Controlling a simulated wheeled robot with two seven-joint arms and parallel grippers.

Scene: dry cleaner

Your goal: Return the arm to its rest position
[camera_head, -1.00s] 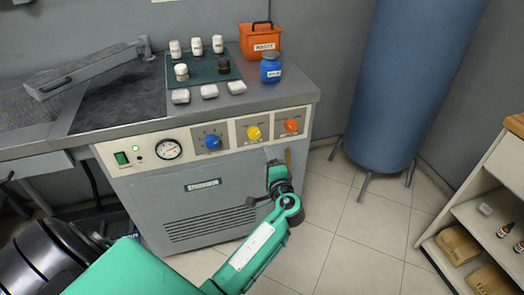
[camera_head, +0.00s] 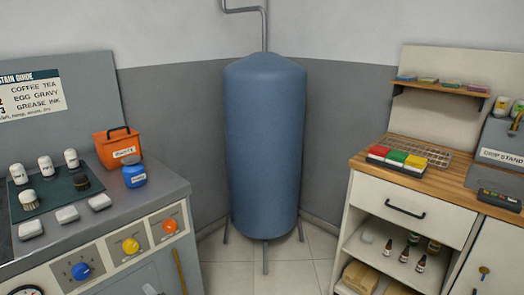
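Neither of my grippers shows clearly in the head view. A small pale piece sits at the bottom edge in front of the grey machine's panel. It is cut off, and I cannot tell whether it is part of my arm. The grey machine (camera_head: 150,195) stands at the left, with blue, yellow and orange knobs on its front.
An orange box (camera_head: 117,150), a blue jar (camera_head: 134,175) and several white bottles stand on the machine. A blue tank (camera_head: 265,145) stands in the corner. A wood-topped cabinet (camera_head: 412,208) with colored pads is at the right. Tiled floor shows between them.

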